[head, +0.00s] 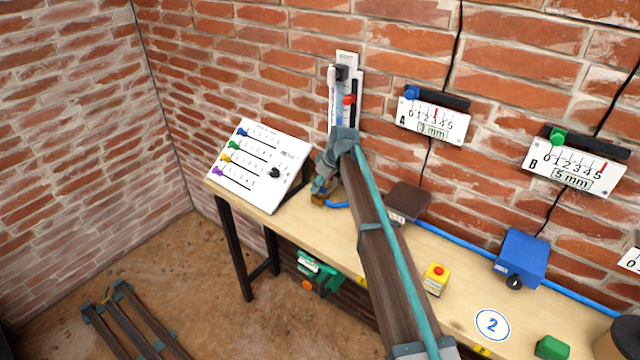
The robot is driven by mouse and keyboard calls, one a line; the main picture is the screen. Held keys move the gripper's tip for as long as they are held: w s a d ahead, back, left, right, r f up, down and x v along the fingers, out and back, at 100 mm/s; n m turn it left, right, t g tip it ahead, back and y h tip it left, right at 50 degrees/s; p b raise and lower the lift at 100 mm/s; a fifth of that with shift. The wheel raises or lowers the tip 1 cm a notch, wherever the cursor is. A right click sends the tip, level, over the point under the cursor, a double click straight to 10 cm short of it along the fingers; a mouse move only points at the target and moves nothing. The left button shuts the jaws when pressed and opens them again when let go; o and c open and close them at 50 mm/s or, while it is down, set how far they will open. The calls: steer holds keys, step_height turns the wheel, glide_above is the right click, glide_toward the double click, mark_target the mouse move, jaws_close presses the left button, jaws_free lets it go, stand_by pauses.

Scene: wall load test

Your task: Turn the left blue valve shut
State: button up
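My arm reaches from the bottom right up to the back left of the bench. My gripper (322,180) points down there, at a small brass fitting (321,199) with a bit of blue by it, which looks like the left blue valve. The gripper and wrist cover most of the valve, so its handle angle is hidden. I cannot tell whether the fingers touch it or are open or shut. A blue hose (338,205) leaves the fitting to the right and shows again beyond my arm.
A white slider panel (262,150) stands close left of the gripper. A gauge with a red marker (349,100) is on the brick wall behind. A brown box (408,200), yellow button box (436,277) and blue box (521,257) stand right on the wooden bench (465,270).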

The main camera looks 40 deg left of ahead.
jaws_close()
steer(key=shift+m, duration=0.3)
steer(key=m+t+b, duration=0.1)
steer(key=m, duration=0.1)
steer(key=shift+f+m+b, duration=0.1)
steer(key=shift+m+b, duration=0.2)
steer(key=shift+b, duration=0.1)
steer(key=m+t+h+b, duration=0.1)
steer(key=m+t, duration=0.1)
steer(key=m, duration=0.3)
steer(key=shift+b, duration=0.3)
steer(key=m+h, duration=0.1)
steer(key=m, duration=0.2)
steer(key=m+t+b, duration=0.1)
steer(key=m, duration=0.1)
steer(key=shift+w+m+h, duration=0.1)
steer(key=shift+m+h, duration=0.3)
steer(key=shift+m+t+h+b, duration=0.3)
steer(key=shift+m+h+b, duration=0.5)
steer(key=shift+m, duration=1.1)
